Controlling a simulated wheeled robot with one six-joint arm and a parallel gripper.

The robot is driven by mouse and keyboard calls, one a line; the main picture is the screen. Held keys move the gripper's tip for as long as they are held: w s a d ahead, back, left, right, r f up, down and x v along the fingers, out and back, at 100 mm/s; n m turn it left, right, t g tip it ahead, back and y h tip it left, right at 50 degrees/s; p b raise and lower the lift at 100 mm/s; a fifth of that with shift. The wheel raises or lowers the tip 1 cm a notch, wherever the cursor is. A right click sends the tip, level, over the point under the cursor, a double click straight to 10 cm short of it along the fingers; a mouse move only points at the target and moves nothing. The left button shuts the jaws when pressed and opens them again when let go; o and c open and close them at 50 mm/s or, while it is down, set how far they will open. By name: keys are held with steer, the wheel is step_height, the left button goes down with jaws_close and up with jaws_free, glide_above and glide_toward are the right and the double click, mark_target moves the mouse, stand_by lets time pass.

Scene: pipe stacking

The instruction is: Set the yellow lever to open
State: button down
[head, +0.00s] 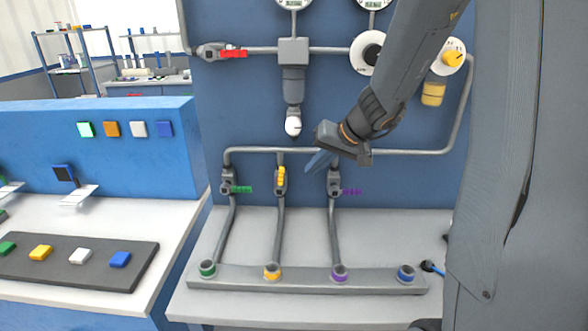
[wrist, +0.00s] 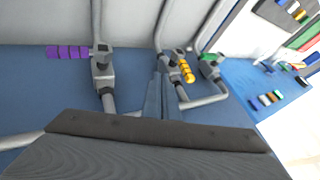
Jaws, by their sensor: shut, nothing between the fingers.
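The yellow lever (head: 281,177) is on the middle of three lower valves and stands upright, in line with its vertical pipe. It also shows in the wrist view (wrist: 187,70), just right of my fingertips. My gripper (head: 318,162) is shut and empty. In the head view its bluish fingers point down and left, between the yellow lever and the purple-lever valve. I see a gap in the head view between the fingertips and the yellow lever. In the wrist view (wrist: 163,85) the fingers overlap part of the yellow valve's pipe; contact cannot be told there.
The green lever (head: 241,189) and purple lever (head: 350,192) stick out sideways on the neighbouring valves. A red lever (head: 233,53) lies along the upper pipe. A white-tipped fitting (head: 293,126) hangs above. Below stands a rack (head: 305,283) with coloured sockets.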

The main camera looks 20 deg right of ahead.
mark_target(280, 181)
steer(key=w+a+f+p, duration=0.2)
steer(key=a, duration=0.3)
steer(key=shift+w, duration=0.4)
steer(key=shift+d, duration=0.1)
